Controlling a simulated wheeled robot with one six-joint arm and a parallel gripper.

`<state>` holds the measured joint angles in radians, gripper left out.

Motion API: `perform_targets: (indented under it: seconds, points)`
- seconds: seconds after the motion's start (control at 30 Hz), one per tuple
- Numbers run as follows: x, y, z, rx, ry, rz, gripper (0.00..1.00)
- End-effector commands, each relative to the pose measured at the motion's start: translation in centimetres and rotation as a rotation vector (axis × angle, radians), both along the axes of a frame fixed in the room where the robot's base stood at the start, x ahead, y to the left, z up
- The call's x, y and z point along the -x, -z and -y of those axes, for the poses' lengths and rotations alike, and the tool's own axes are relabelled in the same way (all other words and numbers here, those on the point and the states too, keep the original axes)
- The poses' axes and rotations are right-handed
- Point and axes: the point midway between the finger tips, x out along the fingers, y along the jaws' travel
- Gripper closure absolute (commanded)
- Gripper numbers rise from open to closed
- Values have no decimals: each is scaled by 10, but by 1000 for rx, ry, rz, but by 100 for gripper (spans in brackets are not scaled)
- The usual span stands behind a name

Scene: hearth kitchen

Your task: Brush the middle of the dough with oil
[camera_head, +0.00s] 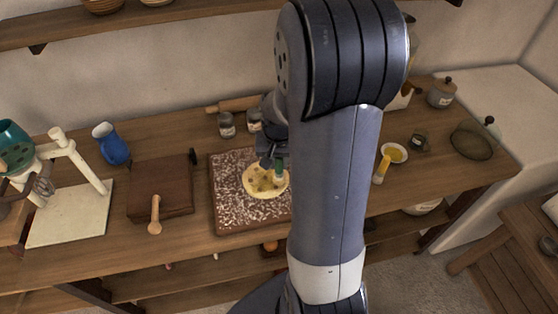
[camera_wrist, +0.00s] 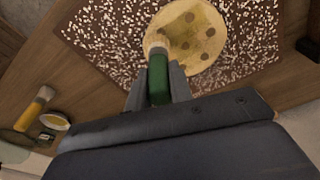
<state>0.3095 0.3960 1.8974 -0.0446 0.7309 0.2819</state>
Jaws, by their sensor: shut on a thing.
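The dough (camera_head: 264,181) is a pale round disc with darker oily patches, lying on a brown board (camera_head: 226,211) speckled with white flour. It also shows in the wrist view (camera_wrist: 203,22). My gripper (camera_head: 272,160) is over the dough, partly hidden by my arm in the head view. In the wrist view my gripper (camera_wrist: 157,88) is shut on the green handle of a brush (camera_wrist: 158,75). The brush's pale tip points at the dough's near edge in that view; I cannot tell whether it touches.
A small dish of yellow oil (camera_head: 394,153) and a yellow-handled brush (camera_head: 382,167) are right of my arm. A wooden box (camera_head: 160,190), blue jug (camera_head: 111,144), jar (camera_head: 226,125) and rolling pin (camera_head: 236,105) stand around the board.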

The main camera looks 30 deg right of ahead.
Motion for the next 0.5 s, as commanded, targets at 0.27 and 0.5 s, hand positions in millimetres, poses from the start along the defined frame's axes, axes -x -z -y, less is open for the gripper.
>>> perform_targets:
  seconds: [0.27,0.5]
  points:
    - [0,7,0,0,0,0,100]
    - [0,11,0,0,0,0,100]
